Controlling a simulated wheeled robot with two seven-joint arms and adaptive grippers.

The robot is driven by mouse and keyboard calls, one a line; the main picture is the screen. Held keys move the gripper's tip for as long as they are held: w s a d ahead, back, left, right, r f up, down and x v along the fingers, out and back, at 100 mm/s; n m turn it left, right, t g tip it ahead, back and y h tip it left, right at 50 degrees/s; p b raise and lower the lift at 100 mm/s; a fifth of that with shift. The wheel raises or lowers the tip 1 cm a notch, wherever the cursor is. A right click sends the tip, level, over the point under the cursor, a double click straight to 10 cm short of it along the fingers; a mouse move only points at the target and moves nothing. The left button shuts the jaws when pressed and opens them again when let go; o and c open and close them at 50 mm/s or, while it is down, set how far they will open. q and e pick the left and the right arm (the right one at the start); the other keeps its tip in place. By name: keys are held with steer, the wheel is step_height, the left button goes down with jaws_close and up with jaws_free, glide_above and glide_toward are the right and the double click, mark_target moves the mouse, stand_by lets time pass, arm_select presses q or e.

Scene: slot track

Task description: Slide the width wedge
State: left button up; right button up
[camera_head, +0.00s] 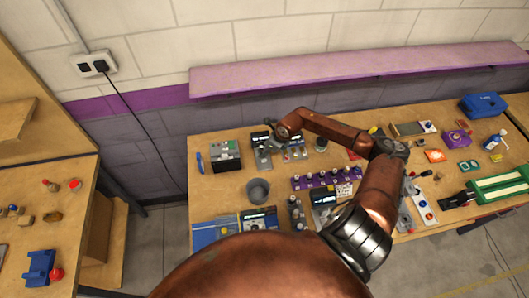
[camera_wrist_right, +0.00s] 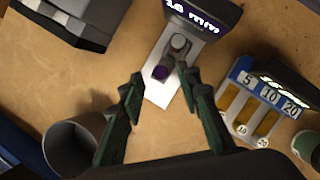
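A device with a lit display (camera_wrist_right: 202,18) is ahead of my right gripper in the right wrist view. A pale plate (camera_wrist_right: 158,92) runs from it towards the gripper, carrying a round grey-brown knob (camera_wrist_right: 178,42) and a dark purple knob (camera_wrist_right: 160,72). I cannot tell which part is the wedge. In the head view the plate (camera_head: 263,158) lies at the back of the bench, beside my right wrist. My right gripper (camera_wrist_right: 163,77) is open, its green fingers apart either side of the purple knob in the picture. Contact cannot be told. My left gripper is not in view.
A grey cup (camera_head: 258,190) stands in front of the device; it also shows in the wrist view (camera_wrist_right: 75,145). A grey-black box (camera_head: 225,155) is to the left. A unit marked 5, 10, 20 (camera_wrist_right: 262,97) is close on the right. Bare wood lies between.

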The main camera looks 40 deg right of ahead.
steer(key=shift+x, duration=1.2)
steer(key=shift+c, duration=0.6)
jaws_close()
steer(key=shift+a, duration=0.1)
